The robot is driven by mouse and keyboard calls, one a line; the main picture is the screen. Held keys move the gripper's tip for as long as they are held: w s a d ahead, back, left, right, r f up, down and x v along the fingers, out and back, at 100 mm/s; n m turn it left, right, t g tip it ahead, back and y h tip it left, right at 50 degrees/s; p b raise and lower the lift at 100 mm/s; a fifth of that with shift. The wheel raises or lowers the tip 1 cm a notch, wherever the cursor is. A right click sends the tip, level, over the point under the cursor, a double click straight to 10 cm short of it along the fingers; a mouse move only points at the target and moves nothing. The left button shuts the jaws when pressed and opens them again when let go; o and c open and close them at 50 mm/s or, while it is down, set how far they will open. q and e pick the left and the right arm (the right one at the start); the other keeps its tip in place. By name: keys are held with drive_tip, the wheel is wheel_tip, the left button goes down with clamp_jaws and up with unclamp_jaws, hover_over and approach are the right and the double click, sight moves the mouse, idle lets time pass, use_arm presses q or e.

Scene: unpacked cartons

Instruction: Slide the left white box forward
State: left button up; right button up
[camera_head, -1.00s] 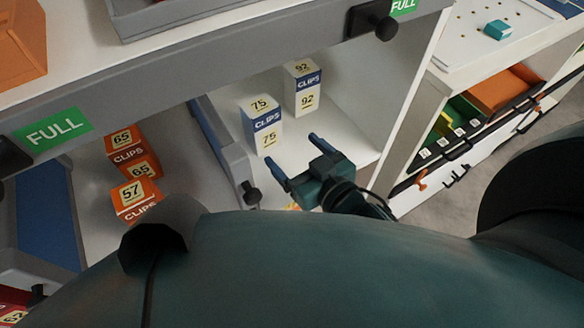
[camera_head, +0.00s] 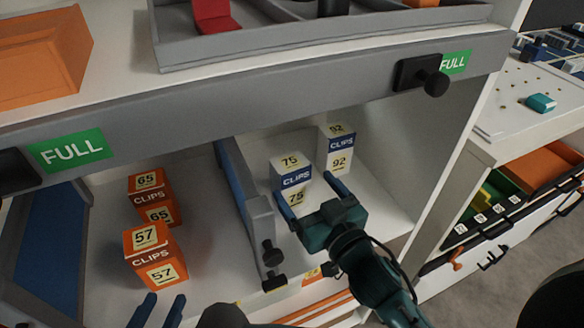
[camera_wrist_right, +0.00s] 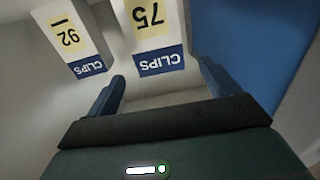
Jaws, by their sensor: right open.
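Two white boxes with blue CLIPS bands stand in the right shelf compartment. The left white box (camera_head: 291,175), marked 75, is nearer; the other white box (camera_head: 338,146), marked 92, stands behind it to the right. My right gripper (camera_head: 310,190) is open just in front of the 75 box, its fingers pointing at it. In the right wrist view, the 75 box (camera_wrist_right: 156,35) lies ahead between the open fingers (camera_wrist_right: 160,90), and the 92 box (camera_wrist_right: 70,40) is to the left. My left gripper (camera_head: 156,311) shows only its blue fingertips, apart, at the bottom edge.
Orange boxes 65 (camera_head: 150,196) and 57 (camera_head: 154,254) stand in the left compartment. A grey-and-blue divider (camera_head: 250,205) with black knobs separates the compartments. A grey shelf edge (camera_head: 250,95) with FULL labels runs above.

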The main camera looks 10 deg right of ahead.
sight(286, 163)
drive_tip(key=x, duration=0.9)
drive_tip(key=shift+w, duration=0.1)
drive_tip(key=c, duration=1.2)
